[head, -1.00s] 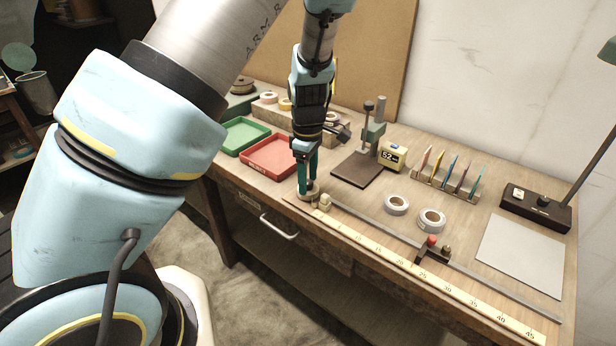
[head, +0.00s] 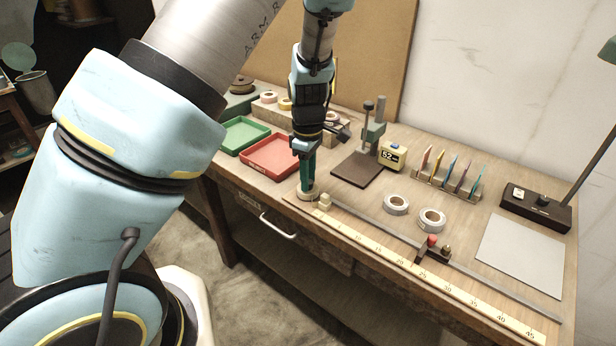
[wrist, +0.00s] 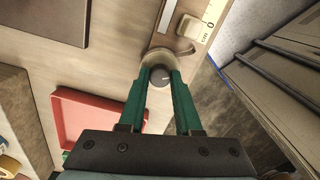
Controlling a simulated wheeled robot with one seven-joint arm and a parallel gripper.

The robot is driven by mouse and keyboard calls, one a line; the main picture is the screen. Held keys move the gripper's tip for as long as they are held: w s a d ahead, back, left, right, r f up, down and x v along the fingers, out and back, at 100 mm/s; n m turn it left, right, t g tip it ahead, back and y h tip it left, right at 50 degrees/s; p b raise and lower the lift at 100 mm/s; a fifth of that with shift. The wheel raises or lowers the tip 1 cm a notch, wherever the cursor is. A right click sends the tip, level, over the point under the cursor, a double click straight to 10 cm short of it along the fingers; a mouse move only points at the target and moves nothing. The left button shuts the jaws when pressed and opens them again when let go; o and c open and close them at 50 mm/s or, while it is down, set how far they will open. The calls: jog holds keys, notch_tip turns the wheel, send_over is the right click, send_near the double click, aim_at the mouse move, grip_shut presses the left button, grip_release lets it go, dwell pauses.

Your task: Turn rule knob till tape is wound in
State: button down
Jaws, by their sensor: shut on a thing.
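The rule (head: 400,271) is a long pale strip with printed numbers along the front of the workbench, with a grey rail beside it. At its left end is a round cream disc; its dark knob (wrist: 160,76) with a pale mark shows in the wrist view. My gripper (wrist: 160,82) points down over this end, its two green fingers shut on the knob, one on each side. In the head view my gripper (head: 307,190) hides most of the knob. A small cream block (head: 325,201) sits just right of the disc. A slider with a red top (head: 432,240) sits on the rail.
A red tray (head: 270,157) and a green tray (head: 243,134) lie behind and left of my gripper. A drawer handle (head: 279,226) juts out below.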

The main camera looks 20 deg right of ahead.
jog(key=m, duration=0.4)
jog(key=shift+b, duration=0.35)
jog(key=m, duration=0.3)
jog(key=shift+m+b, duration=0.3)
jog(key=shift+b, duration=0.05)
jog(key=m, duration=0.3)
jog(key=shift+m+b, duration=0.3)
jog(key=shift+b, duration=0.1)
jog(key=m, duration=0.3)
jog(key=shift+m+b, duration=0.3)
jog(key=shift+b, duration=0.05)
jog(key=m, duration=0.3)
jog(key=shift+m, duration=0.3)
jog(key=m, duration=0.3)
jog(key=shift+r+m, duration=0.1)
jog(key=shift+m, duration=0.2)
jog(key=m, duration=0.3)
jog(key=shift+m+p, duration=0.75)
jog(key=shift+m, duration=1.15)
